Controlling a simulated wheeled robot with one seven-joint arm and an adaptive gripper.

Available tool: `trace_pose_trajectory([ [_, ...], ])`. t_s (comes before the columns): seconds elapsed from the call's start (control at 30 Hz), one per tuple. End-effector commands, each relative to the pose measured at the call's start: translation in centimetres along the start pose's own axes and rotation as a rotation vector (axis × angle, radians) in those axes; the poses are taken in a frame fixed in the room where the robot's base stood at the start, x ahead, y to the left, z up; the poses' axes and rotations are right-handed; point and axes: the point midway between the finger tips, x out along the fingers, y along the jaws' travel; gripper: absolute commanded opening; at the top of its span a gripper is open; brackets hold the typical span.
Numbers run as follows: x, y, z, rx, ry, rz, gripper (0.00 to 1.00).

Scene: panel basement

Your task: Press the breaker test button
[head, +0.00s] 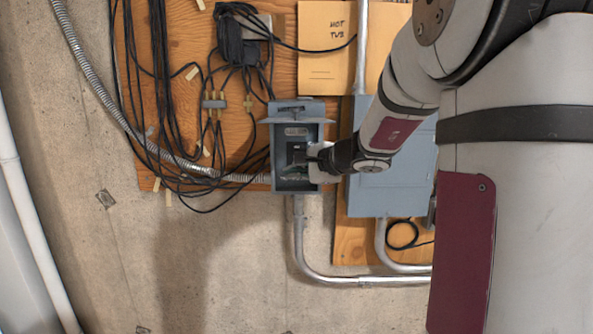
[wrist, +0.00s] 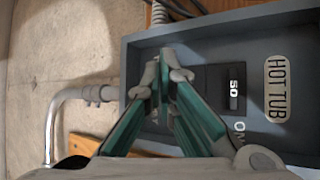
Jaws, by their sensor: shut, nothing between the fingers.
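The small grey breaker box (head: 281,160) hangs on the plywood board in the head view, its cover raised at the top. In the wrist view its inside shows a black breaker switch (wrist: 227,88) marked "50" and a "HOT TUB" label (wrist: 277,88). My gripper (wrist: 166,62) is shut and empty, its fingertips over the panel face, left of the switch. In the head view my gripper (head: 310,163) reaches into the box opening from the right. Partly covered lettering shows beside the fingers. I cannot make out the test button, and whether the fingertips touch the panel is unclear.
A larger grey panel (head: 369,190) stands right of the box, behind my arm. Black cables (head: 165,100) hang to the left. A metal conduit (head: 299,235) runs down from the box. The concrete wall (head: 230,270) below is mostly bare.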

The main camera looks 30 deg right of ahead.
Motion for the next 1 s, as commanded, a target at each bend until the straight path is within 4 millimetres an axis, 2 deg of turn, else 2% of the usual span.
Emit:
trace_pose_trajectory([
  [0.23, 0.61, -0.33, -0.37, 0.000, 0.000, 0.001, 0.00],
  [1.0, 0.86, -0.62, -0.59, 0.000, 0.000, 0.000, 0.00],
])
